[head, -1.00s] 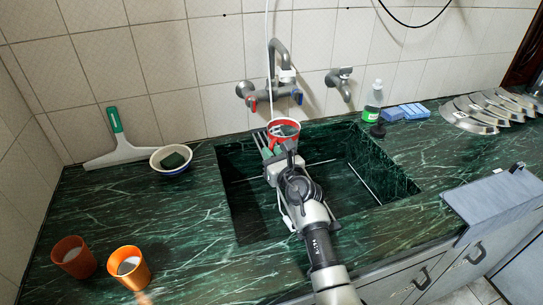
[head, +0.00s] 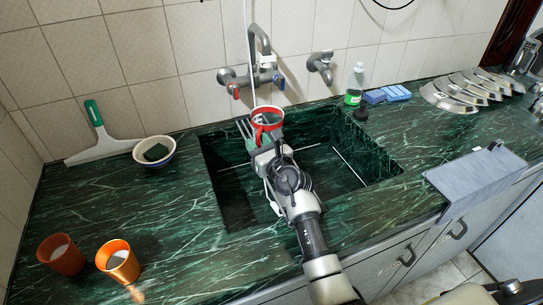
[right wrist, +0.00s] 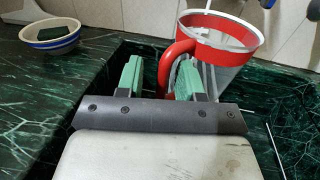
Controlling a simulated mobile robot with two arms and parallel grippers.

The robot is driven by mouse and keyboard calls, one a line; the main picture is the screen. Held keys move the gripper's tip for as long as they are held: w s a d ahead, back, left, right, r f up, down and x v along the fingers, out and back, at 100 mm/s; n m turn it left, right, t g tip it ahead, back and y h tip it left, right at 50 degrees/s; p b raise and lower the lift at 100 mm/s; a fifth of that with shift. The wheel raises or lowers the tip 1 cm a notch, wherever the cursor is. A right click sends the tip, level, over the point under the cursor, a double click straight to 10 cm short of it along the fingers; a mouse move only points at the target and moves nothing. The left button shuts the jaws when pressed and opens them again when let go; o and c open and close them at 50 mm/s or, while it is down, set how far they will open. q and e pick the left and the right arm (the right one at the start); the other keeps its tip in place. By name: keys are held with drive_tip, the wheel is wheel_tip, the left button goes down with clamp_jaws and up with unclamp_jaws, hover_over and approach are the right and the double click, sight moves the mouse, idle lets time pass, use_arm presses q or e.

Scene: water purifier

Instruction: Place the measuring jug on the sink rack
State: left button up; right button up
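The measuring jug (head: 267,118), clear with a red rim and red handle, is at the back left of the sink, below the tap. In the right wrist view the jug (right wrist: 222,45) is at the upper right, slightly tilted. My right gripper (head: 258,136) is beside it. In the right wrist view its green fingers (right wrist: 160,78) are apart, with the red handle between them, nearer the right finger. The jug's base is hidden. Thin white bars (head: 348,167) show in the sink, but I cannot tell whether they belong to the rack. My left gripper is not in view.
The green marble sink (head: 228,190) has a tap (head: 260,72) behind it. A bowl with a sponge (head: 154,152) and a squeegee (head: 100,140) are left. Two orange cups (head: 118,262) stand front left. A bottle (head: 355,85) and sponges (head: 385,94) are back right.

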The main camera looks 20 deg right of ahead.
drive_tip(key=v, duration=1)
drive_tip(key=shift+s+r, duration=0.1)
drive_tip(key=shift+s, duration=0.05)
